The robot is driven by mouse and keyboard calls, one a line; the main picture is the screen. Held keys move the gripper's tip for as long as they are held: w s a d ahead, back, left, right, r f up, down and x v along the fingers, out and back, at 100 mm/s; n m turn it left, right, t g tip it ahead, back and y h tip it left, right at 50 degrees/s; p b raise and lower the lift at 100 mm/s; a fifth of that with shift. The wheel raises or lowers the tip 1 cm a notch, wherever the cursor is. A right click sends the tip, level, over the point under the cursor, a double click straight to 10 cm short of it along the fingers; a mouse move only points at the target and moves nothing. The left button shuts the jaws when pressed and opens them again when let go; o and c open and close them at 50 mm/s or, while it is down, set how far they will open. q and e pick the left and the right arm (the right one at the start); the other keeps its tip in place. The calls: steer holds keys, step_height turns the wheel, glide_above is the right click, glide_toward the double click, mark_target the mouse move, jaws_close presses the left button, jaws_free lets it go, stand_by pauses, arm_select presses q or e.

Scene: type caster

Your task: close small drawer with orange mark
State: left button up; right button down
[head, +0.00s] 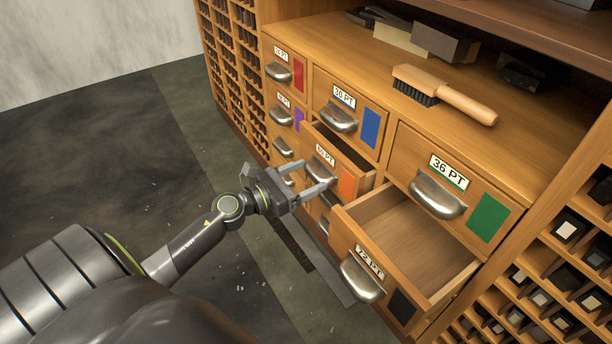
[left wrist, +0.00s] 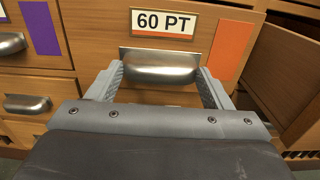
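The small drawer with the orange mark (head: 347,186) is labelled 60 PT and stands partly open in the middle of the cabinet. Its orange patch (left wrist: 231,50) and metal cup handle (left wrist: 160,66) show in the left wrist view. My left gripper (head: 318,178) is at the front of this drawer. Its two fingers are spread apart, one on each side of the handle; I cannot tell whether they touch it. My right gripper is not in view.
The 72 PT drawer (head: 405,225) with a black mark stands wide open and empty to the lower right. The green-marked 36 PT drawer (head: 452,185) and blue-marked drawer (head: 347,112) are shut. A brush (head: 445,95) lies on the shelf above. Floor is clear at left.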

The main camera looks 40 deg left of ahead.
mark_target(312, 173)
arm_select(q)
steer(key=c, duration=1)
steer(key=shift+w+d+r, duration=0.1)
steer(key=shift+w+r, duration=0.05)
steer(key=shift+w, duration=0.15)
steer(key=shift+c, duration=0.2)
steer(key=p+x, duration=0.1)
steer(key=x, duration=0.2)
steer(key=shift+w+d, duration=0.15)
steer(key=shift+w, duration=0.2)
steer(key=o, duration=1.2)
steer(key=shift+w, duration=0.1)
steer(key=shift+o, duration=0.2)
